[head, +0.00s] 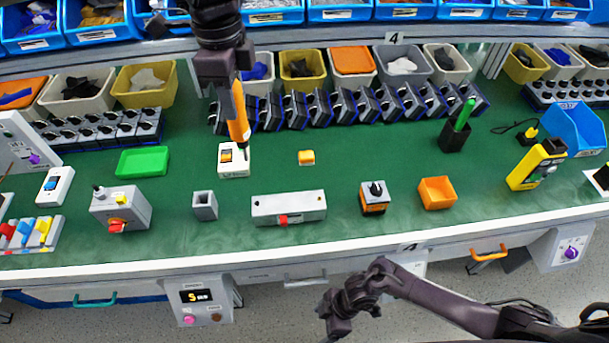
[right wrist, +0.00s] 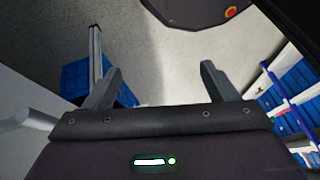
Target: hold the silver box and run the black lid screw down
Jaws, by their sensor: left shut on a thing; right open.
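A silver-grey box (head: 128,211) stands on the green bench at left, with a red rotary knob (head: 116,225) on its front. A dark knob (head: 98,191), perhaps the lid screw, and a small yellow part sit on its top. My left gripper (head: 229,84) is shut on an orange-handled tool (head: 238,108). The tool points down, its dark tip at or just above a white switch box (head: 233,168); contact is unclear. My right gripper (head: 338,312) is open and empty, low in front of the bench; its spread fingers show in the right wrist view (right wrist: 158,84).
A long silver box (head: 290,208) with a red front part, a black-knobbed switch (head: 374,197) and an orange bin (head: 438,192) stand along the front. A green tray (head: 143,161) lies at left. Rows of dark switches (head: 350,106) and bins line the back. Green bench lies bare between items.

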